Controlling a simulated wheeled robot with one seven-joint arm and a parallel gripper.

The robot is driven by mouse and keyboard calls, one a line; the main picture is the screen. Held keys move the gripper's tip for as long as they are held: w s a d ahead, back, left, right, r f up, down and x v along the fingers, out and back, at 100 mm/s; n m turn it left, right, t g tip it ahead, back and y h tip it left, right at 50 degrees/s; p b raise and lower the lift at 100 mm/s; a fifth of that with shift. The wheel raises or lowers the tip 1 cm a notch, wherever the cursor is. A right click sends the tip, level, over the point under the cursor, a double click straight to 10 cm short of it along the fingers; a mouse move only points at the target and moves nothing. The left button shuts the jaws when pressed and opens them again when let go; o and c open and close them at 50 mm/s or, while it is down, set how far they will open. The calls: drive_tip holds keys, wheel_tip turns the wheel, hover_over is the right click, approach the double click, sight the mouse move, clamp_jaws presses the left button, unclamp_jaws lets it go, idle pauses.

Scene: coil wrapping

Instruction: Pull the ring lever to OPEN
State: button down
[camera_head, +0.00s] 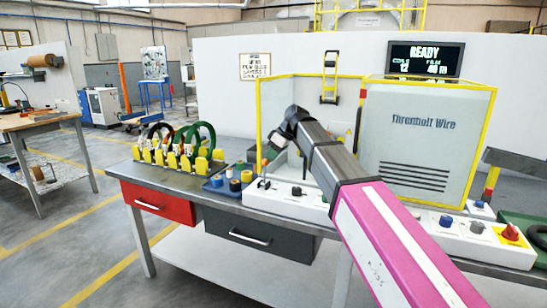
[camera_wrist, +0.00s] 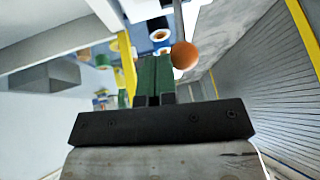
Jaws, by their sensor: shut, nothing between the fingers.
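A lever with an orange ball knob (camera_wrist: 184,55) on a thin metal rod shows in the wrist view, close to the right of my fingertips. In the head view the small knob (camera_head: 265,162) stands at the left end of the white control box (camera_head: 285,201), just below my gripper (camera_head: 274,141). My gripper is shut and empty; its dark green fingers (camera_wrist: 155,75) lie together in the wrist view. The knob appears beside the fingers, not between them; I cannot tell whether they touch. No OPEN marking is legible.
A yellow-framed machine (camera_head: 425,140) stands right behind my arm, with a READY screen (camera_head: 425,58) above. A rack of coils (camera_head: 180,150) and a blue tray (camera_head: 228,183) of spools lie to the left on the bench (camera_head: 160,170). A red mushroom button (camera_head: 511,232) sits far right.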

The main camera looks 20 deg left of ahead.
sight(267, 160)
drive_tip(key=s, duration=0.1)
drive_tip(key=s+t, duration=0.2)
drive_tip(key=shift+s+r+n, duration=0.2)
drive_tip(key=shift+r+n, duration=0.1)
drive_tip(key=shift+n, duration=0.1)
drive_tip(key=shift+s+a+n+t, duration=0.15)
drive_tip(key=shift+s+n+t, duration=0.05)
drive_tip(key=shift+s+t, duration=0.6)
drive_tip(key=shift+s+a+n+t, duration=0.1)
drive_tip(key=shift+s+n+t, duration=0.1)
drive_tip(key=shift+s+t, duration=0.6)
drive_tip(key=shift+s+f, duration=0.1)
drive_tip(key=shift+s, duration=0.1)
